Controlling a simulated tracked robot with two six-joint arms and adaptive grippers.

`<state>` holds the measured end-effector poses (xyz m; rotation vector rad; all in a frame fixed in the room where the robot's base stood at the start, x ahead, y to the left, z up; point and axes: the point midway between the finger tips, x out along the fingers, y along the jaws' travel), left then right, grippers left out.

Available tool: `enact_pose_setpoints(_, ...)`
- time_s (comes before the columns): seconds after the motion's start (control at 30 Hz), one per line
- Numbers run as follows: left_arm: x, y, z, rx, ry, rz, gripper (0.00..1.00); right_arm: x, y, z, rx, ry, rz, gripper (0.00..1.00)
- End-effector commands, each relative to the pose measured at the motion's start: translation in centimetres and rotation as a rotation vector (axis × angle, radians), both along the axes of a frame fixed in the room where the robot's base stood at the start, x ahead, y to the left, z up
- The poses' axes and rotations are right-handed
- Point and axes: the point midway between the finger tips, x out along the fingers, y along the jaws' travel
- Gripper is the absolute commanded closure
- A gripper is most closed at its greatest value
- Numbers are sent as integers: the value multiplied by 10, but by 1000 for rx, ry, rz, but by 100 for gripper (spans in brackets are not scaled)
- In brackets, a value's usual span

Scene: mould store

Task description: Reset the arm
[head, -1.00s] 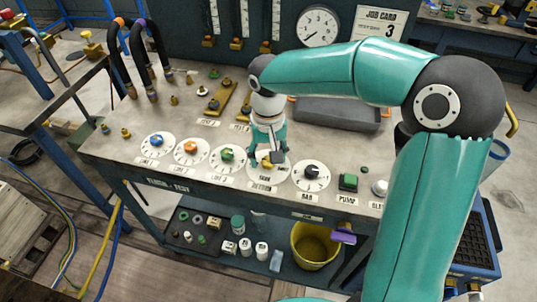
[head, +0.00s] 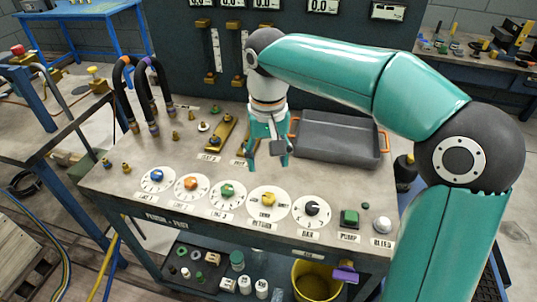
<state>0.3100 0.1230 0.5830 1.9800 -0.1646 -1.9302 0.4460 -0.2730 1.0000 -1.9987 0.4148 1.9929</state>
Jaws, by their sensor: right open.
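My right arm (head: 335,72) comes in from the right and reaches across over the bench. My right gripper (head: 272,158) is open, with nothing seen between its fingers. It hangs pointing down above the bench, behind the yellow knob (head: 268,199) on the return dial and left of the grey tray. The knob is free of the gripper and fully in view. My left gripper is not in view.
A grey tray (head: 340,136) with orange handles lies close right of the gripper. A row of dials with blue (head: 157,175), orange (head: 190,183), green (head: 226,190) and black (head: 312,208) knobs runs along the front. Black hoses (head: 127,92) arch at left.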

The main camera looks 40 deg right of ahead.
Motion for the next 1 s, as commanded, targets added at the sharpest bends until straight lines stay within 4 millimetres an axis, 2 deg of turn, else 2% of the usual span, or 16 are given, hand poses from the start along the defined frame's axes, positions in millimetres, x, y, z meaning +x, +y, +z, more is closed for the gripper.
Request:
enact_pose_setpoints(0.63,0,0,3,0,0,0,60,0,0,8,1,0,0,41)
enact_pose_setpoints(1.0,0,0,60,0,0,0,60,0,0,65,1,0,0,41)
